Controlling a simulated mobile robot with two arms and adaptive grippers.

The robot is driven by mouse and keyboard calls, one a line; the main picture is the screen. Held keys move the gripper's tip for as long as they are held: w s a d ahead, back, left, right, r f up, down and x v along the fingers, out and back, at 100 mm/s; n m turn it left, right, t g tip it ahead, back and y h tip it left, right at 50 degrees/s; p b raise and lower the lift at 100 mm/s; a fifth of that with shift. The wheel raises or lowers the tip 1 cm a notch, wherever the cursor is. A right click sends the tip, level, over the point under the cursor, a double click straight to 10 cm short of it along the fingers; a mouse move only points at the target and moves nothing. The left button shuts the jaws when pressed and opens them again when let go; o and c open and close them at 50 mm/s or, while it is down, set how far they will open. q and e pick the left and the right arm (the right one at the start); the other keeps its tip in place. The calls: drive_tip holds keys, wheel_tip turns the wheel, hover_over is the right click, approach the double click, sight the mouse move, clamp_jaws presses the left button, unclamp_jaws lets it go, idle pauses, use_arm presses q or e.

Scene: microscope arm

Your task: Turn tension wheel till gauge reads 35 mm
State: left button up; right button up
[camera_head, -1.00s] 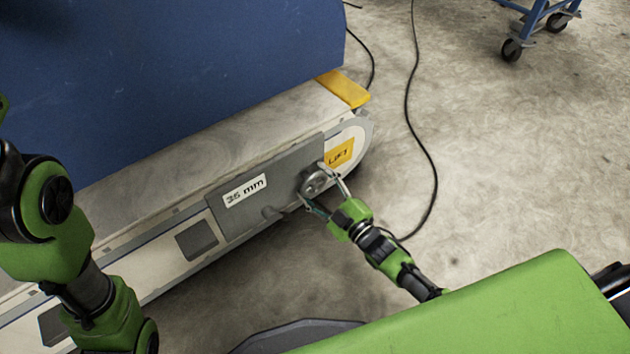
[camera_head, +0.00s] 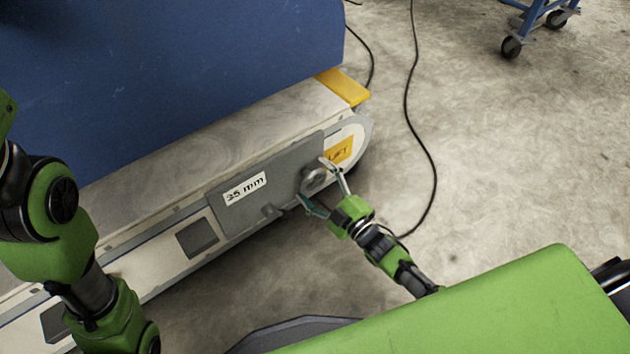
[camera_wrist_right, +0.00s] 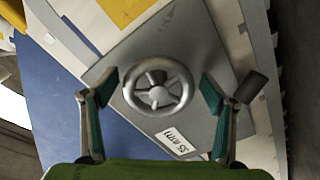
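The tension wheel (camera_head: 314,179) is a small grey spoked handwheel on a grey plate on the side of the conveyor-like machine. It also shows face-on in the right wrist view (camera_wrist_right: 158,87).
A dark cylindrical knob (camera_wrist_right: 251,86) sticks out beside one right finger in the wrist view. A yellow LIFT label (camera_head: 340,151) is near the machine's rounded end. A blue cart (camera_head: 540,22) stands at top right.

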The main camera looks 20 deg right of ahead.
drive_tip(key=shift+s, duration=0.1)
drive_tip(key=v, duration=1.2)
idle(0.4)
